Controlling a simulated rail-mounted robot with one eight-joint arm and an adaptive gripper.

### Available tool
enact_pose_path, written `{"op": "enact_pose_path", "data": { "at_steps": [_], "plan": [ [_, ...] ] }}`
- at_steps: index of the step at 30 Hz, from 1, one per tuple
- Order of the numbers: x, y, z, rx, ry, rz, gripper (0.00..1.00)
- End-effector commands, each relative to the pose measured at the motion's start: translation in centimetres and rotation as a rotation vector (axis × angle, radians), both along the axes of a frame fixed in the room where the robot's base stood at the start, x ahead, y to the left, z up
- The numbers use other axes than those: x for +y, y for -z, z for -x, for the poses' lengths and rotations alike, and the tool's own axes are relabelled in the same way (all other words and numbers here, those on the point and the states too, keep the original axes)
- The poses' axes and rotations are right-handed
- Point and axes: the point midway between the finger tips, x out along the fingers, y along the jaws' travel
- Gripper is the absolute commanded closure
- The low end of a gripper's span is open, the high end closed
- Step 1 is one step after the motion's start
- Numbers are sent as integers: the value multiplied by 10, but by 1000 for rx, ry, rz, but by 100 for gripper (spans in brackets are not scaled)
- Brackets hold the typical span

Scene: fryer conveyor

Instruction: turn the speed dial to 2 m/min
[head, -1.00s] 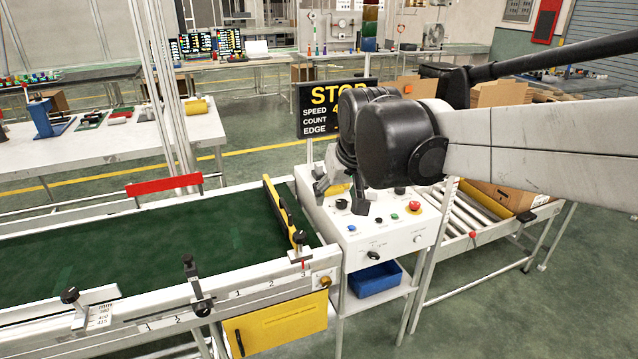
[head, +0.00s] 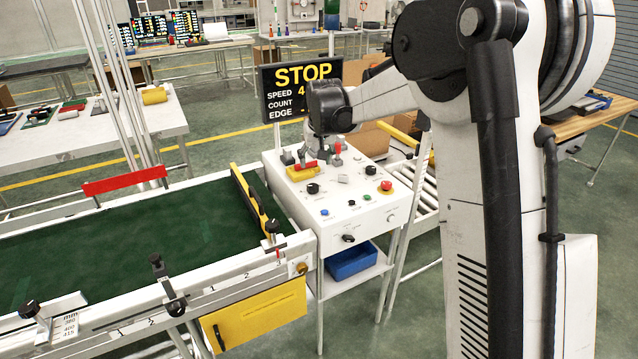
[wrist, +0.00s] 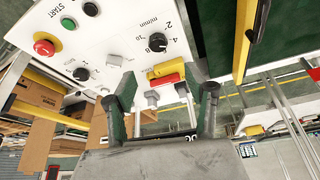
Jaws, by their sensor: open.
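The speed dial (head: 313,188) is a black knob at the left of the white control panel's top. In the wrist view the dial (wrist: 157,42) has the marks 2, 4 and 10 and "m/min" around it; its exact pointer setting is too small to tell. The sign (head: 301,88) reads STOP, with a 4 beginning the speed line and the rest hidden by my arm. My gripper (head: 312,160) is over the back part of the panel, beyond the dial. In the wrist view my gripper (wrist: 168,88) is open, fingers apart, not around the dial.
A yellow block (wrist: 165,70) and a red piece (wrist: 168,80) lie between the dial and my fingers in the wrist view. A red stop button (head: 386,186) and other knobs share the panel (head: 335,215). The green conveyor belt (head: 130,235) is left; rollers stand right.

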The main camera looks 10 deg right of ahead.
Motion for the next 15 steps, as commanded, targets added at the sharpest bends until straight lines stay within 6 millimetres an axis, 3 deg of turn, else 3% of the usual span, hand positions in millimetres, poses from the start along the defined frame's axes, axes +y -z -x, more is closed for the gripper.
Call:
{"op": "enact_pose_path", "data": {
  "at_steps": [8, 15],
  "plan": [
    [0, 18, -14, 6, 0, 0, 50],
    [0, 53, -28, 6, 0, 0, 50]
  ]
}}
